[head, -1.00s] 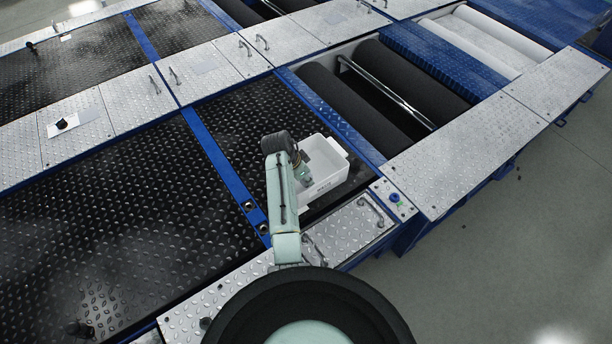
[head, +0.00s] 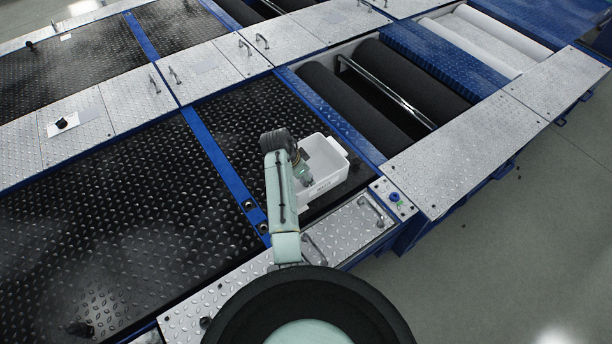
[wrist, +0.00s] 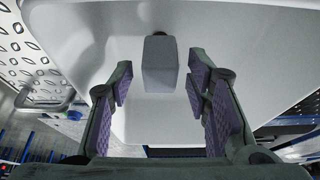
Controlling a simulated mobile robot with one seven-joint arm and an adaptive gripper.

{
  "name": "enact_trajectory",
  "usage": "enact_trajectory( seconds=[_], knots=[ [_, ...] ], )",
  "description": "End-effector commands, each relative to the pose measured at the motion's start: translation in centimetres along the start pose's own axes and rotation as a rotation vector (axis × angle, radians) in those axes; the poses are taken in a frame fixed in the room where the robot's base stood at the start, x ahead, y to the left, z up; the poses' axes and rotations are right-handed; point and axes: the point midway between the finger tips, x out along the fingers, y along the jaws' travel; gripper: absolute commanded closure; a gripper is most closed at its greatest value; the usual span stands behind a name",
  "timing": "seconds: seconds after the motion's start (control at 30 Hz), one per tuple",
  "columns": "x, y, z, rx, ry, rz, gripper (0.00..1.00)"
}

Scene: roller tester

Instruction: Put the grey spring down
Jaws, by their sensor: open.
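A white bin (head: 330,182) stands on the black tread plate, and my gripper (head: 304,176) reaches down into it. In the wrist view the white bin (wrist: 75,50) fills most of the picture. A grey block-shaped thing (wrist: 160,66) with a dark round end behind it is in the bin. It may be the grey spring, but no coils show. My gripper (wrist: 160,78) is open, with one purple-padded finger on each side of this thing and a gap to both. The head view does not show the grey thing.
Dark rollers (head: 410,85) lie to the right behind a blue frame. A metal tread plate with handles (head: 345,232) is in front of the bin. A blue knob (head: 394,197) stands close by on the right. The black tread floor (head: 110,210) at left is mostly clear.

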Motion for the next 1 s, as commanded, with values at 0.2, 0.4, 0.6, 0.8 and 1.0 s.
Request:
enact_trajectory(
  seconds=[0.2, 0.4, 0.6, 0.8, 1.0],
  knots=[
    [-4.3, -0.1, 0.1, 0.000, 0.002, -0.005, 0.56],
    [-8.4, -0.1, 0.1, 0.000, 0.002, -0.005, 0.56],
    [-10.8, 0.0, 0.1, -0.001, 0.001, -0.001, 0.56],
    [-11.3, 0.0, 0.1, -0.001, 0.000, 0.000, 0.56],
    [-12.1, -1.1, 0.1, -0.022, 0.014, -0.041, 0.56]
  ],
)
